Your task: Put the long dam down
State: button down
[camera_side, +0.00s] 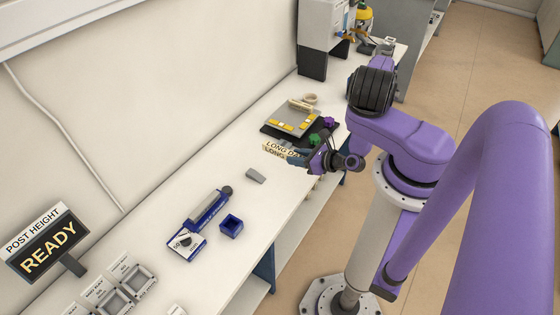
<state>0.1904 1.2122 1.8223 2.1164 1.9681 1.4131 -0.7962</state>
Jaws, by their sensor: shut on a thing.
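The long dam (284,150) is a pale cream bar with dark lettering that begins "LONG DA". My gripper (307,160), small and dark at the end of my purple arm, is shut on it. The dam is at the front edge of a dark board (268,130) that carries a grey plate (282,118) with several yellow pieces. I cannot tell whether the dam touches anything below it. A cream bar (300,105) and a cream ring (311,98) lie at the plate's back edge.
A grey block (256,176), a blue open box (231,226) and a blue tool (207,210) are on the white bench (180,262). A sign (45,245) reads "POST HEIGHT READY". Bench is clear around the block.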

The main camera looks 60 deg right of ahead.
aim_at(280, 168)
jog(key=w+d+f, duration=0.1)
jog(key=w+f, duration=0.1)
jog(key=w+d+f, duration=0.1)
jog(key=w+f, duration=0.1)
jog(key=w, duration=0.1)
jog(key=w+f, duration=0.2)
jog(key=shift+w+d+f, duration=0.2)
jog(key=shift+w+d, duration=0.2)
jog(key=shift+w+d+f, duration=0.25)
jog(key=shift+w+f, duration=0.35)
jog(key=shift+f, duration=1.75)
jog(key=c, duration=0.8)
grip_release()
